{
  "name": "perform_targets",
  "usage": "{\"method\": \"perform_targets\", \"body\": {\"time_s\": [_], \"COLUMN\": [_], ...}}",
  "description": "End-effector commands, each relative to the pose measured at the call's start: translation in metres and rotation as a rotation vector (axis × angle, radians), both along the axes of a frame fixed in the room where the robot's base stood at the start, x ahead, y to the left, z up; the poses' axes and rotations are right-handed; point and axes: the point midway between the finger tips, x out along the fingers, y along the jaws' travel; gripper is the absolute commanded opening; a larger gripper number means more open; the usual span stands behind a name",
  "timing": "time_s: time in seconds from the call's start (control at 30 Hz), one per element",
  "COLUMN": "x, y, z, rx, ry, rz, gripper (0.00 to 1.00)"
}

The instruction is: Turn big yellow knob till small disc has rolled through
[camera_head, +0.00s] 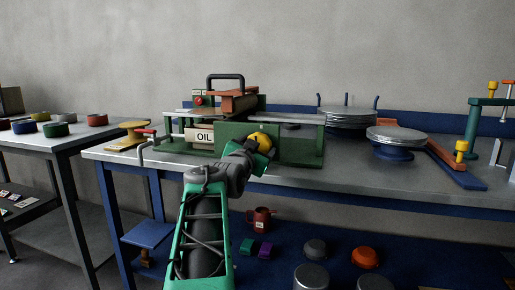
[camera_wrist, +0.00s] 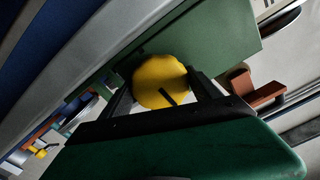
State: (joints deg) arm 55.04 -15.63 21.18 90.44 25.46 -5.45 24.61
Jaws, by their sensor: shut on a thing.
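The big yellow knob (camera_head: 262,139) is on the front of the green rolling machine (camera_head: 292,151) on the workbench. In the wrist view the knob (camera_wrist: 158,78) sits between my gripper's (camera_wrist: 163,86) two dark fingers, one on each side. A dark line marks its face. My gripper (camera_head: 257,146) is shut on the knob. I cannot clearly make out a small disc inside the machine.
A green clamp frame (camera_head: 474,130) and a small yellow knob (camera_head: 461,146) are at the right. The bench's front middle right is clear.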

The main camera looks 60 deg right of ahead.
Motion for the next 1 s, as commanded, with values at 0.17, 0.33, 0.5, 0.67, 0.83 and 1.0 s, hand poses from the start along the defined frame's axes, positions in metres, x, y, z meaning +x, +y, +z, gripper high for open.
{"method": "perform_targets", "body": {"time_s": [0.17, 0.33, 0.5, 0.67, 0.83, 1.0], "x": [0.000, 0.000, 0.000, -0.002, -0.008, -0.012], "y": [0.000, 0.000, 0.000, 0.017, 0.053, 0.075], "z": [-0.001, 0.000, 0.000, 0.002, 0.003, 0.001], "rx": [0.002, 0.001, 0.000, -0.001, -0.002, 0.001], "ry": [0.001, 0.001, 0.001, 0.000, -0.001, 0.000], "rz": [0.001, 0.000, 0.000, 0.002, 0.003, 0.001], "gripper": [0.84, 0.93, 0.93, 0.93, 0.93, 0.93]}}
